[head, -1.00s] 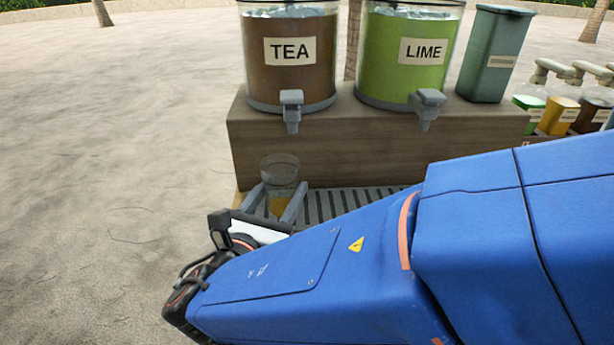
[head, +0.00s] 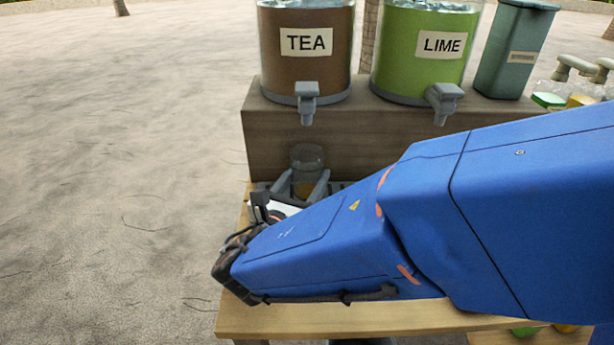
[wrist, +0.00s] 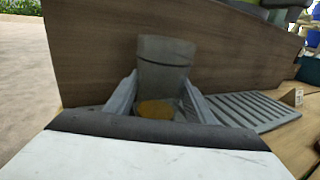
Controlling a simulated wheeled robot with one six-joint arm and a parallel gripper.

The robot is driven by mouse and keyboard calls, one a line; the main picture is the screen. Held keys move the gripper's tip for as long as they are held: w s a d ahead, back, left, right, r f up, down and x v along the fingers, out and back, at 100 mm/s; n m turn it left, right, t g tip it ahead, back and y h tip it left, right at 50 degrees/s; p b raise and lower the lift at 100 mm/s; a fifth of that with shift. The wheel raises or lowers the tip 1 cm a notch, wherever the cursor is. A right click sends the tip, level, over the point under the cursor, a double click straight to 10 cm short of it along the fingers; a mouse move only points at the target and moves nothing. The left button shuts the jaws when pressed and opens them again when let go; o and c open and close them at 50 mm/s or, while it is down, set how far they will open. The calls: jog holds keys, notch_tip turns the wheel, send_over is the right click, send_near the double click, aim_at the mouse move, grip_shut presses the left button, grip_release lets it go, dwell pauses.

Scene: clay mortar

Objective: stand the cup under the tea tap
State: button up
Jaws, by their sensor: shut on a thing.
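The wrist view shows the cup (wrist: 164,68) between the fingers, close to the riser face. The tea dispenser (head: 306,68) is brown and labelled TEA. In the wrist view the tea tap is out of sight.
The lime dispenser (head: 424,62) and its tap (head: 443,100) stand to the right on the wooden riser (head: 275,135). A slatted drip grate (wrist: 247,108) lies right of the cup. A grey-green bin (head: 513,55) stands farther right. The wooden counter (head: 330,318) ends at the left; sand lies beyond.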

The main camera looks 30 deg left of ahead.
jog(key=shift+f, duration=0.2)
jog(key=o, duration=1.2)
jog(key=shift+c, duration=0.2)
jog(key=shift+r, duration=0.25)
jog(key=s, duration=0.4)
jog(key=s+d, duration=0.1)
jog(key=s, duration=0.7)
jog(key=shift+d, duration=0.15)
